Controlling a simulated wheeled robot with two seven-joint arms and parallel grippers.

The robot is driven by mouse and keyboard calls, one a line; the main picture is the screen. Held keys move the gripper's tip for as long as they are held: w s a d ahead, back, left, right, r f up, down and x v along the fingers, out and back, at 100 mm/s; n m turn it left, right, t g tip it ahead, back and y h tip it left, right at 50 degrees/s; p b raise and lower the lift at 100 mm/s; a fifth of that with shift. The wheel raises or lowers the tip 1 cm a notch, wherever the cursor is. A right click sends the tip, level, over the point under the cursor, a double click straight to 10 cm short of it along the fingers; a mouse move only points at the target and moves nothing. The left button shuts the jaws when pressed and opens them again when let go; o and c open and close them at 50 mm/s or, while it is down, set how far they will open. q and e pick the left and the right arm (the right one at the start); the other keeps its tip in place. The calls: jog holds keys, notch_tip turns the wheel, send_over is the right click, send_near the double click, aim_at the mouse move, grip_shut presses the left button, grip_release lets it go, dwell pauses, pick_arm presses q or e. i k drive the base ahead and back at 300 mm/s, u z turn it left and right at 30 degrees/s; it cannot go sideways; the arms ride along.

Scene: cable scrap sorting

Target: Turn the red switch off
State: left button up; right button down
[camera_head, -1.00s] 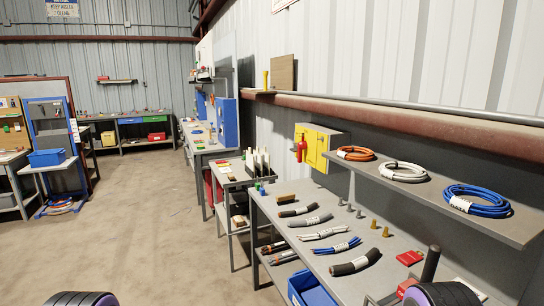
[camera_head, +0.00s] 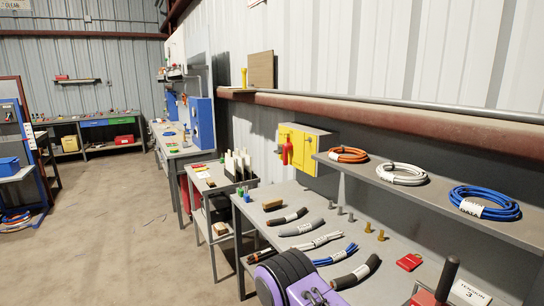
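The red switch (camera_head: 287,152) is a red handle on the front of a yellow box (camera_head: 308,150) fixed to the wall, left of the shelf and above the back of the bench. The handle appears to hang down, but its exact setting is too small to tell. One of my arm links, purple and black, shows at the bottom middle, in front of the bench and well short of the switch. Neither gripper's fingers are in view.
The grey bench (camera_head: 385,226) holds several cable pieces, small pegs, a red padlock-like item (camera_head: 409,262) and an upright dark handle (camera_head: 447,278). A shelf (camera_head: 440,210) with orange, white and blue coils overhangs it. Open floor (camera_head: 115,240) lies to the left.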

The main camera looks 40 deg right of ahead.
aim_at(287, 146)
jog(key=i, duration=3.3)
jog(key=z, duration=2.6)
